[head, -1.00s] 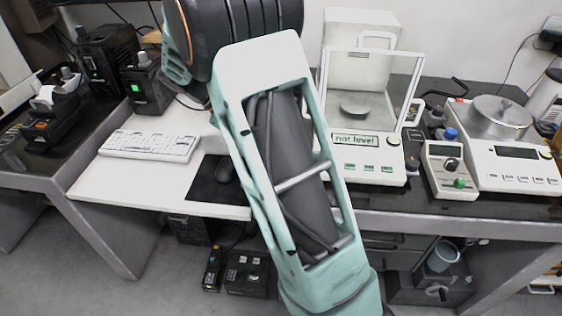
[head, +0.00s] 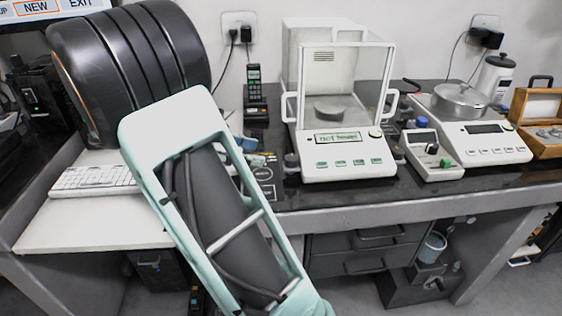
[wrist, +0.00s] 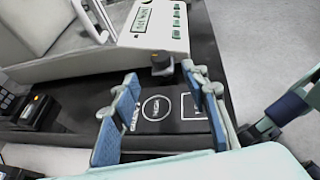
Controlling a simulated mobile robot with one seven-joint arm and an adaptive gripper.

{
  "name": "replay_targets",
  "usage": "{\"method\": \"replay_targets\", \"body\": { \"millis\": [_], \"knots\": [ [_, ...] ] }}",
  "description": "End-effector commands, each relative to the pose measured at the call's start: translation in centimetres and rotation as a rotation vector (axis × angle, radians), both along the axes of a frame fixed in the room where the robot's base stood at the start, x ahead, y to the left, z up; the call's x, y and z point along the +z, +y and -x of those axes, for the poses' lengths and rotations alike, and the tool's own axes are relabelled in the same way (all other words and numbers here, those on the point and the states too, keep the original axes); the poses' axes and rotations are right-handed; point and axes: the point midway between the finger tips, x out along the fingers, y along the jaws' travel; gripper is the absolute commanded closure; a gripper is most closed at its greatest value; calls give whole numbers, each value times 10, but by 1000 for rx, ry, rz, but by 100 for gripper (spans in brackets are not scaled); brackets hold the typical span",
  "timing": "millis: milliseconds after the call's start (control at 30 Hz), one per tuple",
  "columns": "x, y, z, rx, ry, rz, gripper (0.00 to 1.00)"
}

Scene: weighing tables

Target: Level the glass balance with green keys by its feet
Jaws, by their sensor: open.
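The glass balance (head: 350,169) stands on the dark table in the head view, with a clear draft shield, a round pan and green keys on its front. Its display (head: 338,138) is too blurred to read surely. A dark foot (head: 291,161) shows at its front left corner and another (head: 398,154) at its right. In the wrist view the balance (wrist: 150,38) is at the top, with one black foot (wrist: 161,63) under its near corner. My gripper (wrist: 160,78) is open and empty. The foot appears between and just beyond the blue-padded fingertips, apparently untouched.
A small control box (head: 432,160) and a second balance with a metal pot (head: 490,145) stand to the right. A handset (head: 255,95) stands behind on the left. A marked dark mat (wrist: 150,125) lies below my fingers. A keyboard (head: 95,180) is on the white desk.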

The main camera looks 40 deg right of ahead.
Motion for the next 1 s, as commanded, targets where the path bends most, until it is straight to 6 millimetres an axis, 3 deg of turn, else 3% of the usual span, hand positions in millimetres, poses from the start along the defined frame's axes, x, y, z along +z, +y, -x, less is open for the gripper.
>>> {"method": "replay_targets", "body": {
  "millis": [433,867,1000],
  "knots": [
    [-32,-68,27,-4,-1,-1,59],
    [-36,-79,30,-1,0,-1,59],
    [-35,-79,30,-1,0,-1,71]
  ]
}}
